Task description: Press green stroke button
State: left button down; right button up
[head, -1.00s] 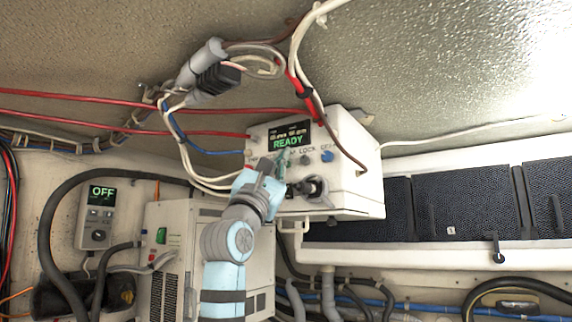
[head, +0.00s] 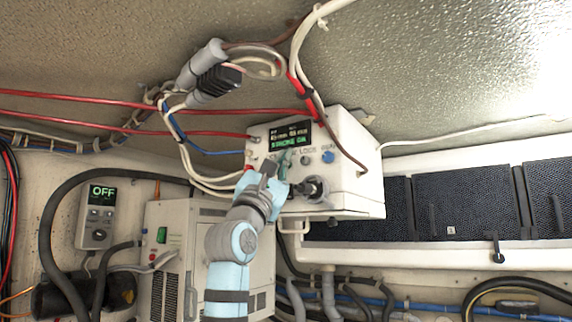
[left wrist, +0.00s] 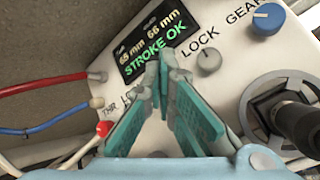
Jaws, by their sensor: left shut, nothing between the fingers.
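The white control box (head: 345,190) hangs under the ceiling; its display (head: 290,135) also shows in the left wrist view (left wrist: 158,45), reading "STROKE OK" in green with two mm values. My left gripper (head: 284,160) is shut and empty, its teal fingers converging on the panel just below the display. In the left wrist view its fingertips (left wrist: 164,62) overlap the display's lower edge. I cannot make out a green button; the fingers cover that part of the panel. I cannot tell whether the tips touch it. My right gripper is not in view.
A grey LOCK knob (left wrist: 208,62) and blue GEAR knob (left wrist: 267,18) sit right of the fingers. A black lever (left wrist: 295,120) stands out below them. Red and blue cables (left wrist: 60,85) enter from the left. Loose cables hang above the box.

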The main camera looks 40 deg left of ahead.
pick_arm(q)
jog(key=shift+s+b, duration=0.7)
jog(key=shift+b, duration=0.05)
jog(key=s+b, duration=0.3)
jog(key=s, duration=0.2)
jog(key=shift+d+b, duration=0.1)
jog(key=shift+b, duration=0.3)
dwell(0.6)
